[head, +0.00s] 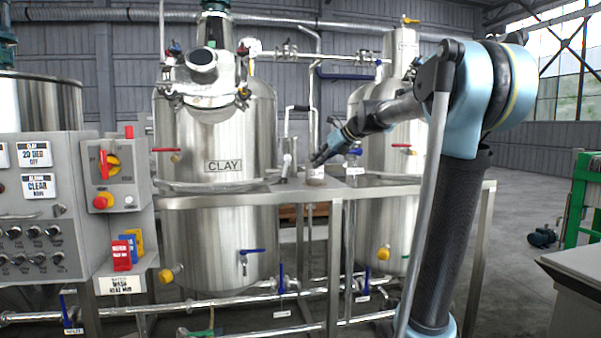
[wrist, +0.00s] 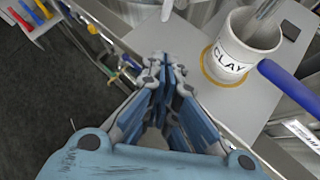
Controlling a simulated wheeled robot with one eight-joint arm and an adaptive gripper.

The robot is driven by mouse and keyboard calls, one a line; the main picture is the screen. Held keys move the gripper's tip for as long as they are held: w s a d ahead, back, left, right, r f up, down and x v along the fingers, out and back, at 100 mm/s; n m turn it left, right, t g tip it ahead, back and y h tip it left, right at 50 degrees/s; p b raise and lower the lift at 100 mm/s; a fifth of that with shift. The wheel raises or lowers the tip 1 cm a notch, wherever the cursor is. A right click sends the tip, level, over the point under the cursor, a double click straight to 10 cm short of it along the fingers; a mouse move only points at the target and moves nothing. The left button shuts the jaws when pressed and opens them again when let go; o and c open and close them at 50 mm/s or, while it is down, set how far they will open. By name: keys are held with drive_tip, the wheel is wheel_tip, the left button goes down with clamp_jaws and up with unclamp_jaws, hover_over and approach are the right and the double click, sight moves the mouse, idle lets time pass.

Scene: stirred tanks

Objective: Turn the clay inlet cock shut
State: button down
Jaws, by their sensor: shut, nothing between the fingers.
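The steel tank labelled CLAY (head: 223,166) stands left of centre in the head view. A white cup-shaped fitting marked CLAY (wrist: 232,57) is at the upper right of the wrist view, with a metal pipe in it. It shows small and white beside my gripper in the head view (head: 316,176). A blue lever (wrist: 292,86) slants beside this fitting in the wrist view; its far end is out of frame. I cannot tell for sure whether it is the clay inlet cock. My gripper (head: 315,159) is shut and empty above the steel deck, left of the fitting in the wrist view (wrist: 165,62).
A steel frame (head: 335,262) carries the tanks. A second tank (head: 385,110) stands to the right. Blue levers hang on low pipes (head: 281,276). A control cabinet (head: 45,195) stands at the left. Open floor (head: 515,215) lies right of my arm.

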sight(285, 169)
drive_tip(key=x, duration=0.4)
drive_tip(key=r+x, duration=0.1)
drive_tip(key=x, duration=0.2)
drive_tip(key=a+x, duration=0.1)
drive_tip(key=x, duration=0.3)
drive_tip(key=shift+w+a, duration=0.2)
drive_tip(key=shift+w, duration=0.35)
drive_tip(key=shift+w+a, duration=0.4)
drive_tip(key=shift+a, duration=0.05)
drive_tip(key=shift+d, duration=0.15)
drive_tip(key=shift+a+y, duration=0.3)
drive_tip(key=shift+y, duration=0.1)
